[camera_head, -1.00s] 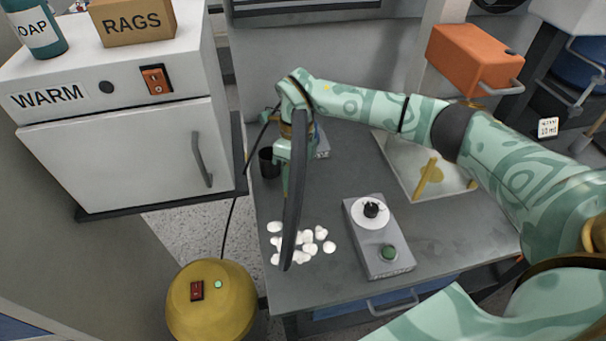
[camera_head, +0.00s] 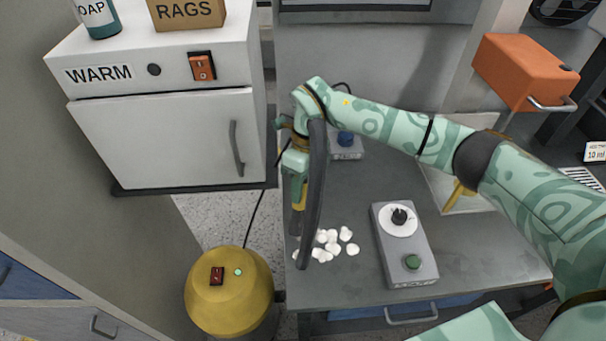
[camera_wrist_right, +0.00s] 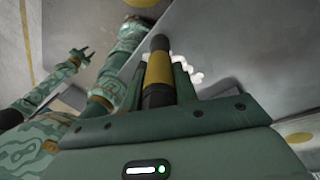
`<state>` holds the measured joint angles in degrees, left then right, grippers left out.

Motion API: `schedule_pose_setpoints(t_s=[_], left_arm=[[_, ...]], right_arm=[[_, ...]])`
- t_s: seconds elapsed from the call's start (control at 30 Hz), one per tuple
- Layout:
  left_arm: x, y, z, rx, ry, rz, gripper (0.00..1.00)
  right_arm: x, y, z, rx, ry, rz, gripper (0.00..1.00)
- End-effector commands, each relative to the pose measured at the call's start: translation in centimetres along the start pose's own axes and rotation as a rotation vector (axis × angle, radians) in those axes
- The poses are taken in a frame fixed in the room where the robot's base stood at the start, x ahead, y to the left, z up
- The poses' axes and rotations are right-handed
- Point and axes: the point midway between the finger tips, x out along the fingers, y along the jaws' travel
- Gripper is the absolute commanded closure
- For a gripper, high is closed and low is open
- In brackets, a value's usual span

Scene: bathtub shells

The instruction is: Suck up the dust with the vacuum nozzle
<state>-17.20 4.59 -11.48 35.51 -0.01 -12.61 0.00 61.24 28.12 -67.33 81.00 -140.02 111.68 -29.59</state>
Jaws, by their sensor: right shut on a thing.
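My right gripper (camera_head: 297,178) is shut on the vacuum nozzle, a black tube with a yellow band (camera_head: 299,197), pointing down beside the dust. The nozzle (camera_wrist_right: 158,70) also sits between the fingers in the right wrist view. A dark hose (camera_head: 314,190) hangs in front of it and hides part of the dust. The dust, several white lumps (camera_head: 333,249), lies on the grey bench (camera_head: 350,285) by its left front edge. Whether the tip touches the lumps I cannot tell. My left gripper (camera_wrist_right: 80,55) shows small in the wrist view, its fingers apart and empty.
The yellow vacuum body (camera_head: 229,293), with a red switch and a lit green light, stands left of the bench. A grey dial box (camera_head: 405,245) is right of the dust. The white WARM cabinet (camera_head: 170,140) stands at the left; an orange box (camera_head: 520,70) is back right.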

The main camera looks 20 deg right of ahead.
Motion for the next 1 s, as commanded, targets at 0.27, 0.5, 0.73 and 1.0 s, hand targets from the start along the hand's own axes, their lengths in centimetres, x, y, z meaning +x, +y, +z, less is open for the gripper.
schedule_pose_setpoints(t_s=[0.27, 0.5, 0.73, 1.0], left_arm=[[-0.9, -0.1, -0.3, 0.000, 0.004, -0.001, 0.67], [-1.2, -0.1, -0.3, 0.000, 0.006, -0.001, 0.67], [-1.4, -0.1, -0.4, 0.000, 0.007, -0.002, 0.67], [-1.6, -0.1, -0.4, -0.001, 0.007, -0.002, 0.67]], right_arm=[[0.1, 0.3, -1.7, 0.003, -0.001, 0.000, 0.94], [-0.2, -0.9, -3.3, 0.002, 0.000, 0.000, 0.94], [-0.4, -2.0, -4.9, 0.001, -0.001, 0.000, 0.94], [-0.7, -3.3, -6.7, 0.003, 0.000, 0.000, 0.94]])
